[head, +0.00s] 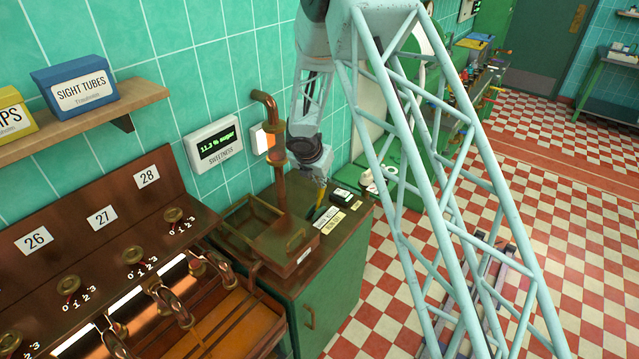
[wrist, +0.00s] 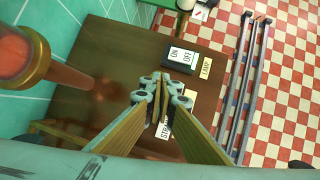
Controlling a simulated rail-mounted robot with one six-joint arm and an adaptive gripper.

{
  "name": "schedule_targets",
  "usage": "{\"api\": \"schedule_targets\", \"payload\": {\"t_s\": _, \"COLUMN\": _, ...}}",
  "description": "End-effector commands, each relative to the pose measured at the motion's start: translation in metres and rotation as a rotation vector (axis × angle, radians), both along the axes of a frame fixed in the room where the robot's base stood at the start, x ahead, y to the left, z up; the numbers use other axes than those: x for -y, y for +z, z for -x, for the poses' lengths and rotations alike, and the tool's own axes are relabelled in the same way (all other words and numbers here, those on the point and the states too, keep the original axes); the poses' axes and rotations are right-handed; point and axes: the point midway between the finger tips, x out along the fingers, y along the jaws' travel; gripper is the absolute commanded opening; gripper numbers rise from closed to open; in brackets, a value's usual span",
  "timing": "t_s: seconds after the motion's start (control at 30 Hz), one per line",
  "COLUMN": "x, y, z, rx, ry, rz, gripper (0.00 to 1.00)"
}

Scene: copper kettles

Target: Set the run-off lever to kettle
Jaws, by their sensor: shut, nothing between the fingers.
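My gripper (head: 319,207) points down over the brown top of the green cabinet (head: 318,290), beside the copper pipe. In the wrist view its two olive-yellow fingers (wrist: 160,100) are together, with nothing between them. White label plates (head: 325,218) lie on the cabinet top close to the fingertips. In the wrist view one label (wrist: 163,130) reads "STRA", the rest covered by my fingers. I cannot make out the run-off lever in either view; my fingers hide part of the top there. Whether they touch anything is unclear.
A black ON/OFF switch (wrist: 181,58) with a LAMP label (wrist: 206,68) sits beyond my fingers. A copper pipe (wrist: 70,75) rises at the left. A copper tray (head: 275,240) stands at the cabinet's left. The sweetness display (head: 215,143) hangs on the wall.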

Motion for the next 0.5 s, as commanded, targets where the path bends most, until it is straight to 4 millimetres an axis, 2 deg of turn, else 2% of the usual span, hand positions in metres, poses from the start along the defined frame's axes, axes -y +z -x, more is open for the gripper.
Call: {"api": "schedule_targets", "payload": {"t_s": 0.5, "x": 0.0067, "y": -0.0026, "z": -0.0091, "rx": 0.000, "ry": 0.000, "rz": 0.000, "gripper": 0.00}}
